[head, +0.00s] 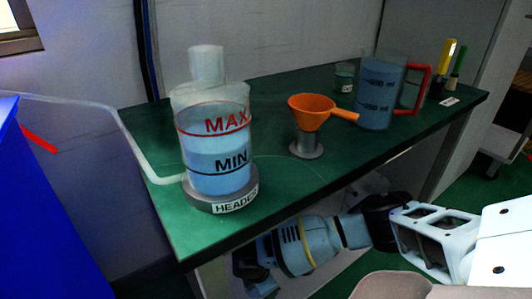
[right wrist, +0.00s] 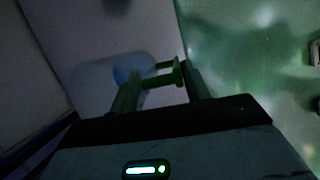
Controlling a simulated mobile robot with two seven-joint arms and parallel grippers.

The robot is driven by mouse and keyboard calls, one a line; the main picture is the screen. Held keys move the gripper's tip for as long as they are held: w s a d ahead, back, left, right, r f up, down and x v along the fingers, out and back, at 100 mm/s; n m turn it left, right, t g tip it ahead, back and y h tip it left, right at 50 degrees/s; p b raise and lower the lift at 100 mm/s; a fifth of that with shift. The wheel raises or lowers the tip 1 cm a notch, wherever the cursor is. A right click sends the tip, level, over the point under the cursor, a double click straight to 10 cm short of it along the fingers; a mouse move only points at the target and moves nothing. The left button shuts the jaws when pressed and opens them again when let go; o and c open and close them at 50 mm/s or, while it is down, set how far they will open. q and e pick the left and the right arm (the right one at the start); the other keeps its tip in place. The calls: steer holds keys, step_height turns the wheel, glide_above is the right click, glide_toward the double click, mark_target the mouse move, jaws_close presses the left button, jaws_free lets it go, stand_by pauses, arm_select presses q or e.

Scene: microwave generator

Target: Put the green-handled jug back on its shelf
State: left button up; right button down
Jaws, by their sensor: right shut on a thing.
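The green-handled jug (right wrist: 98,80) shows in the right wrist view as a pale, see-through body with a blue patch. Its green handle (right wrist: 164,76) lies between the fingers of my right gripper (right wrist: 158,82), which is shut on it. The picture there is dark, so the jug's base and what it rests on are hard to make out. In the head view my right arm reaches in from the right, low in front of the bench. I cannot make out the jug in the head view. My left gripper is in neither view.
The green bench (head: 262,215) holds a header bottle (head: 218,150), an orange funnel (head: 310,112) on a stand, a red-handled jug (head: 378,95) and a small beaker (head: 344,78). Yellow and green handled tools (head: 447,55) stand at its far right. A blue block (head: 45,210) is at left.

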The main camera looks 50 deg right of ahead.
steer(key=shift+f+b, duration=1.1)
steer(key=shift+f, duration=1.25)
steer(key=shift+f, duration=0.1)
steer(key=c, duration=0.9)
jaws_free()
steer(key=shift+o, duration=1)
steer(key=p+v, duration=0.5)
steer(key=v, duration=0.7)
